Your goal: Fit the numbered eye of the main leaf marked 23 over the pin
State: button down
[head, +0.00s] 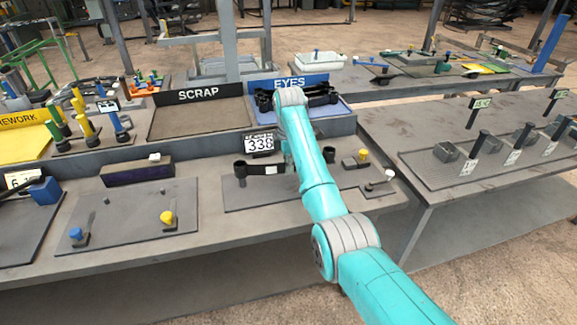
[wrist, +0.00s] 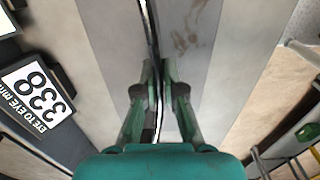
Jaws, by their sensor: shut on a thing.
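My gripper (wrist: 163,78) is shut on a thin dark leaf (wrist: 153,40), which shows edge-on between the fingers in the wrist view. In the head view my teal arm covers the middle of the leaf and most of the gripper. A dark rolled eye (head: 240,168) shows left of the arm and another dark end (head: 328,155) shows right of it. Both appear to be above the fixture plate (head: 250,192). I cannot read a 23 on the leaf. Yellow-topped (head: 363,156) and white-topped (head: 388,175) posts stand on the plate's right part; I cannot tell which is the pin.
A sign reading 338 (head: 259,143) stands behind the plate. The EYES tray (head: 340,110) with dark leaves and the SCRAP tray (head: 198,118) are farther back. Another plate (head: 120,222) with blue and yellow posts is at left. A grey rack table (head: 420,135) stands right.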

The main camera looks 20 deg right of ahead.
aim_at(287, 183)
jog(key=shift+f, duration=2.2)
dwell(4.4)
jog(key=shift+a, duration=0.2)
dwell(1.0)
